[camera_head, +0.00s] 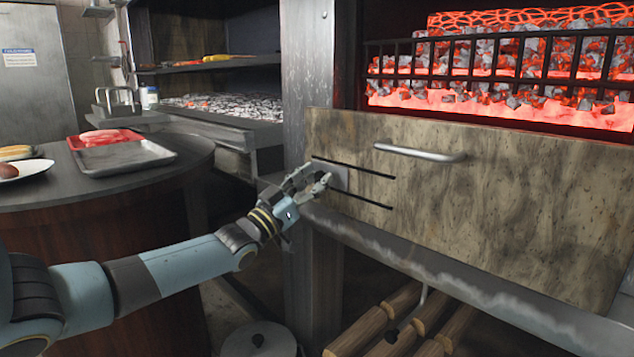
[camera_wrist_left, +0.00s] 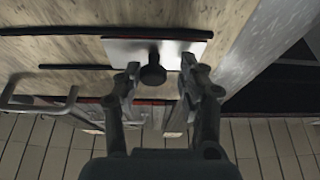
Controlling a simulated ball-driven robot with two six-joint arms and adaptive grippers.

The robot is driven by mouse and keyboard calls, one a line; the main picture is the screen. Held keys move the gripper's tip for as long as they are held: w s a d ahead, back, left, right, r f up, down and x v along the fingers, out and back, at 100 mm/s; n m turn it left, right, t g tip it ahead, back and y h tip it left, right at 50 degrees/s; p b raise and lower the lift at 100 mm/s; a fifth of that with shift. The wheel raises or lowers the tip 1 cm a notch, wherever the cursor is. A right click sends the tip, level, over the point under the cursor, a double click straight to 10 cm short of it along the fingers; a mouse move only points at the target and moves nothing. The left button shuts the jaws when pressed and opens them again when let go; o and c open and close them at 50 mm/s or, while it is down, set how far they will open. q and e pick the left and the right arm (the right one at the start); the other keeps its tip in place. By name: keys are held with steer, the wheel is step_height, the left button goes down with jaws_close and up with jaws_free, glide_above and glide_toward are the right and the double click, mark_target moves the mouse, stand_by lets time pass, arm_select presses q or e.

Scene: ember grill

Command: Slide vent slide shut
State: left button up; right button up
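The vent slide is a small light-grey plate (camera_head: 338,176) at the left end of two dark parallel slots in the stone-coloured front panel (camera_head: 480,200). In the left wrist view the plate (camera_wrist_left: 118,48) carries a short black knob (camera_wrist_left: 153,72). My left gripper (camera_head: 312,182) is at the plate. In the wrist view its two fingers (camera_wrist_left: 160,74) stand apart, one on each side of the knob, with gaps visible. The knob is hidden behind the fingers in the head view. My right gripper is out of view.
A metal bar handle (camera_head: 420,153) sticks out of the panel right of the plate. Glowing coals (camera_head: 500,95) burn behind a grate above. A metal ledge (camera_head: 440,275) runs below, over stacked logs (camera_head: 375,322). A round table (camera_head: 110,185) with trays stands left.

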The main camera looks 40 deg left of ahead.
arm_select(q)
steer(key=shift+o, duration=0.4)
steer(key=shift+d, duration=0.1)
steer(key=shift+s+f, duration=0.1)
steer(key=shift+s+f, duration=0.15)
steer(key=shift+s, duration=0.2)
steer(key=v, duration=1.1)
